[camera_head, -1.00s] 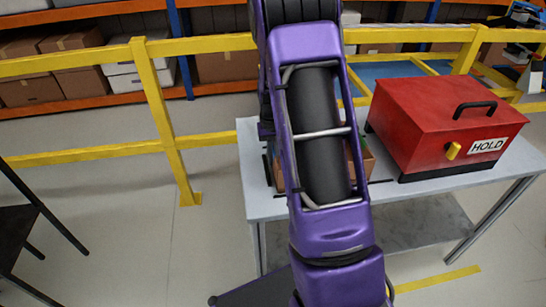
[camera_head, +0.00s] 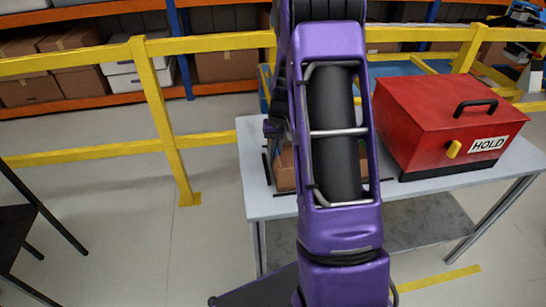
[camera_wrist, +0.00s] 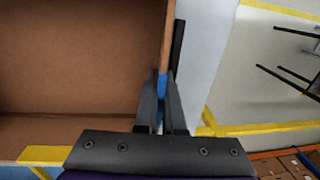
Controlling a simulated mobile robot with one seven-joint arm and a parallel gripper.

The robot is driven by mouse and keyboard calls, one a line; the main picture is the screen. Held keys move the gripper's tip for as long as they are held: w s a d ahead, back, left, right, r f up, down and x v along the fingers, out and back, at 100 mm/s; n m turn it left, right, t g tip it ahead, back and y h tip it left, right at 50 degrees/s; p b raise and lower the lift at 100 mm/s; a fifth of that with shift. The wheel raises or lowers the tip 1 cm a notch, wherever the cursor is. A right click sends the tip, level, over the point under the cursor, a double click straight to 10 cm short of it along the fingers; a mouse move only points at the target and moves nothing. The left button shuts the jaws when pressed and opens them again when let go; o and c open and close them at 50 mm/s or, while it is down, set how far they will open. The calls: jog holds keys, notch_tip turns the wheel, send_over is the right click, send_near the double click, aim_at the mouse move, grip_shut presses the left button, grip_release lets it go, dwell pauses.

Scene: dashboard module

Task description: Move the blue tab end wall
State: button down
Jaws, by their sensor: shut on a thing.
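In the wrist view my gripper (camera_wrist: 163,103) has its two dark fingers closed on the thin edge of a brown cardboard wall (camera_wrist: 168,40), one finger on each side. A blue tab (camera_wrist: 162,85) shows on this wall between the fingers. The wall is at the right side of an open brown cardboard box (camera_wrist: 75,55), whose inside fills the left of the view. In the head view the box (camera_head: 285,171) is on the table, mostly hidden behind my purple arm. The fingers cannot be made out there.
The box stands on a light grey table (camera_head: 263,206). A red case labelled HOLD (camera_head: 432,118) stands to its right. A yellow railing (camera_head: 160,105) runs behind, with shelves of boxes beyond. A dark stand (camera_head: 25,230) is at the left edge.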

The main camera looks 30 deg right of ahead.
aim_at(284, 166)
jog(key=y, duration=0.1)
jog(key=d+y+b, duration=0.1)
jog(key=d+t+y+b, duration=0.1)
jog(key=y, duration=0.1)
jog(key=shift+s+f, duration=0.25)
jog(key=shift+f, duration=0.15)
jog(key=shift+s+d+f+t+y+b, duration=0.15)
jog(key=shift+d+t+y+b, duration=0.15)
jog(key=shift+y+b, duration=0.45)
jog(key=shift+d+f+t+y+b, duration=0.15)
jog(key=shift+t+y+b, duration=0.2)
jog(key=shift+y, duration=0.7)
jog(key=c, duration=1)
grip_release()
